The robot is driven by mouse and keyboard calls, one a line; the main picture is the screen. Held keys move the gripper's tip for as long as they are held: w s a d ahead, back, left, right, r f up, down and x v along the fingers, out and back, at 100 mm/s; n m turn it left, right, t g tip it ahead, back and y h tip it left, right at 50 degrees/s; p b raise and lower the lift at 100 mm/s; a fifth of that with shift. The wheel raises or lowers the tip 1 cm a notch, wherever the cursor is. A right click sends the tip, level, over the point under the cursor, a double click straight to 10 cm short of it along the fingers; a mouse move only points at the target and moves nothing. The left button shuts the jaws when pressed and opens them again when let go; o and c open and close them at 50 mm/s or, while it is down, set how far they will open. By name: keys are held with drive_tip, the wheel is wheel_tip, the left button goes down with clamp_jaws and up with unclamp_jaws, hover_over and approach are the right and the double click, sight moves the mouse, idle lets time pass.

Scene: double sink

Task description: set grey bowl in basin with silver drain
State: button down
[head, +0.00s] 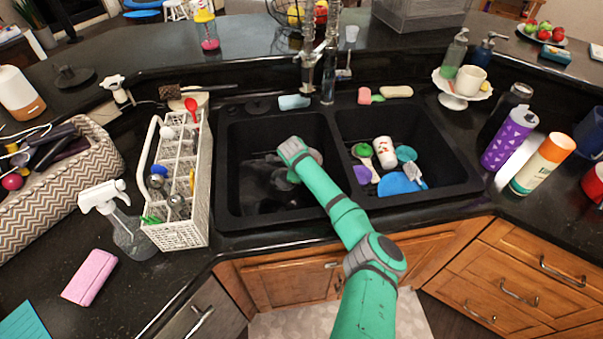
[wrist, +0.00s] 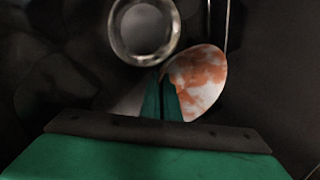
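My gripper (wrist: 162,82) reaches down into the left basin (head: 236,205). In the wrist view its green fingers are close together, with a thin dark line between them. A pale, orange-stained curved piece (wrist: 203,78) lies right beside the fingertips, and its tip seems to touch them. It may be the inside of the grey bowl, but I cannot tell whether the fingers hold it. The silver drain (wrist: 143,28), a round ring with a grey centre, shows just beyond the fingertips to the left. In the head view grey rounded shapes partly show around my gripper.
The right basin (head: 455,165) holds a white cup (head: 385,152), a blue dish (head: 398,184) and several utensils. A divider separates the basins. A white dish rack (head: 180,232) stands left of the sink, and the faucet (head: 308,65) rises behind. The black counter has bottles at the right.

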drive_tip(key=shift+d+f, duration=0.15)
drive_tip(key=shift+f, duration=0.15)
drive_tip(key=shift+a, duration=0.45)
drive_tip(key=shift+s+d+f, duration=0.1)
drive_tip(key=shift+d+f, duration=0.05)
drive_tip(key=shift+d, duration=0.4)
drive_tip(key=c, duration=2)
unclamp_jaws()
drive_tip(key=shift+a, duration=0.15)
